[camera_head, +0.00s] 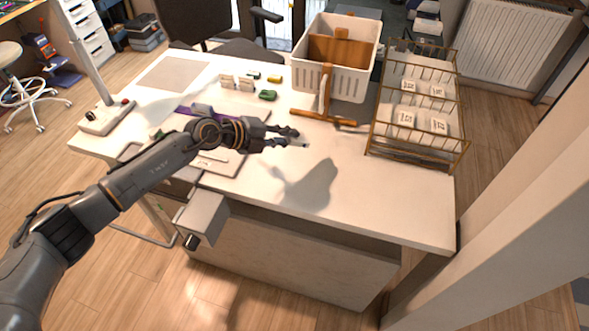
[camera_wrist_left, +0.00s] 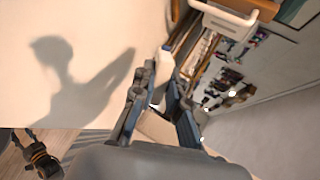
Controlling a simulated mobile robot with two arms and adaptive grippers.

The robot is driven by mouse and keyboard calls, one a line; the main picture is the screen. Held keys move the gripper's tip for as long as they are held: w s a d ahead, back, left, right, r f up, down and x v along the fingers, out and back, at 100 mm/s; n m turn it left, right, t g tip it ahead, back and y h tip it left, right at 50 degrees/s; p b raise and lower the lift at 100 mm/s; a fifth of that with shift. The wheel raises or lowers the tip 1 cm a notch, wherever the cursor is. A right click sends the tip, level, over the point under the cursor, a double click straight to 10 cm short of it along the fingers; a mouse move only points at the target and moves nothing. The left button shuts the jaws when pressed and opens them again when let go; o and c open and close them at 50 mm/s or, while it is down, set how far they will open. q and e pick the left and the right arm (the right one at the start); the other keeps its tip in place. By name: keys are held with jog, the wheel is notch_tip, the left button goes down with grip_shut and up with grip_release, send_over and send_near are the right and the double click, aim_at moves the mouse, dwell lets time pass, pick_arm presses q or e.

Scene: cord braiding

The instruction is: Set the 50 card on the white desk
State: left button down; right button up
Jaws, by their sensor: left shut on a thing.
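My left gripper (camera_head: 297,138) is over the white desk (camera_head: 400,200), its fingers closed around a small pale piece (camera_head: 303,143). In the left wrist view the same pale piece (camera_wrist_left: 158,127) sits between the two fingers of the left gripper (camera_wrist_left: 160,100). I cannot read a number on it, so I cannot tell whether it is the 50 card. The gripper's shadow falls on the bare desk top, apart from the fingers. A small dark gripper with an orange ring, seemingly my right one (camera_wrist_left: 42,158), shows at the lower left; its fingers are too small to judge.
A brass wire rack (camera_head: 372,148) with several white number cards stands at the desk's right. A white bin (camera_head: 350,88) is at the back, with an orange-brown tool (camera_head: 325,117) before it. Small green items (camera_head: 268,95) lie at the back left. The front right desk top is clear.

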pick_arm(q)
jog(key=b, duration=0.5)
send_over(287, 166)
notch_tip(287, 166, down, 5)
jog(key=shift+f+b, duration=0.45)
jog(key=shift+f, duration=0.7)
pick_arm(e)
notch_tip(287, 166, down, 7)
jog(key=d, duration=0.1)
jog(key=shift+s, duration=0.3)
pick_arm(q)
jog(key=c, duration=1.5)
grip_release()
jog(key=shift+d, duration=0.1)
jog(key=p+v, duration=0.5)
jog(key=v, duration=0.2)
jog(key=shift+p, duration=0.35)
jog(key=shift+s+a+r, duration=0.2)
jog(key=shift+a, duration=0.3)
pick_arm(e)
notch_tip(287, 166, up, 6)
jog(key=shift+a, duration=0.15)
